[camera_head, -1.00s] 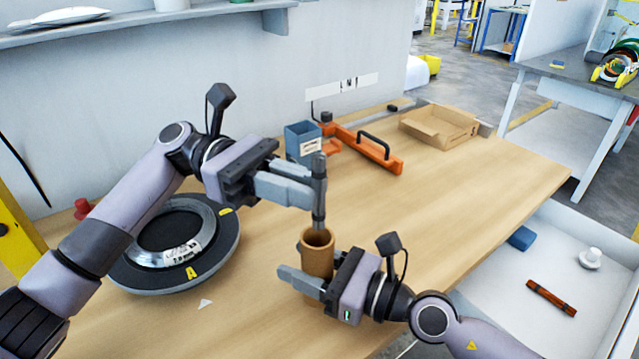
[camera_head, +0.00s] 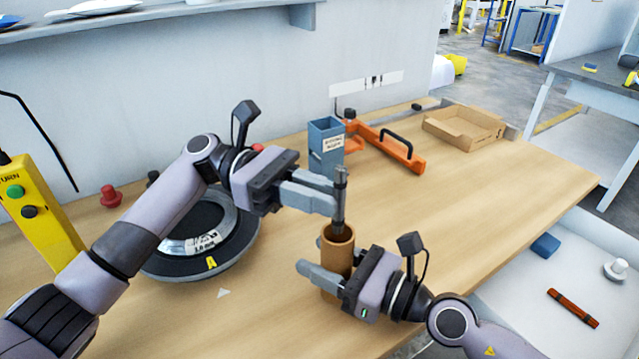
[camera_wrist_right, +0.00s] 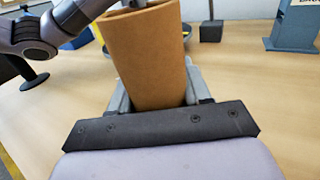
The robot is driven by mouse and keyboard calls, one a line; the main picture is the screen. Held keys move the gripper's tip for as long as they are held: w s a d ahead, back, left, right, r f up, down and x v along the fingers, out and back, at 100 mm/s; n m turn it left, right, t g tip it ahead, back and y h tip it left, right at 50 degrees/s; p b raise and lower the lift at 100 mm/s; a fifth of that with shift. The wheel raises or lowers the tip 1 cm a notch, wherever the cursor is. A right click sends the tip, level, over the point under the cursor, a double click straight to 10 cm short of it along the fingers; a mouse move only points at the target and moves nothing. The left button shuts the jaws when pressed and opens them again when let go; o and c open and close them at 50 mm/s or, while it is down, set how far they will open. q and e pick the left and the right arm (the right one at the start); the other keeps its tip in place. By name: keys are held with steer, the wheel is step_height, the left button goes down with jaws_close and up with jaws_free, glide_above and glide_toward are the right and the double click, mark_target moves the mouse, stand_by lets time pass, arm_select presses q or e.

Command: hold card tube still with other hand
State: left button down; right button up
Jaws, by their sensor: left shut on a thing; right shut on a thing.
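The brown card tube (camera_head: 338,248) stands upright on the wooden table (camera_head: 480,200), its open end up. My right gripper (camera_head: 325,282) is shut around the tube's side, low down. In the right wrist view the tube (camera_wrist_right: 148,58) fills the space between the fingers. My left gripper (camera_head: 335,200) is shut on a dark grey rod-like tool (camera_head: 340,190), held upright above the tube. The tool's lower end is at the tube's mouth; I cannot tell how far inside it reaches.
A round turntable (camera_head: 235,262) with a yellow mark lies left of the tube. Behind stand a blue-grey box (camera_head: 326,145), an orange clamp-like tool (camera_head: 405,158) and a cardboard tray (camera_head: 463,128). A yellow button post (camera_head: 38,215) is at far left. The table's right side is clear.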

mark_target(333, 221)
arm_select(q)
steer(key=shift+f, duration=1.7)
steer(key=c, duration=1)
jaws_free()
steer(key=v, duration=1.2)
arm_select(e)
steer(key=o, duration=1.1)
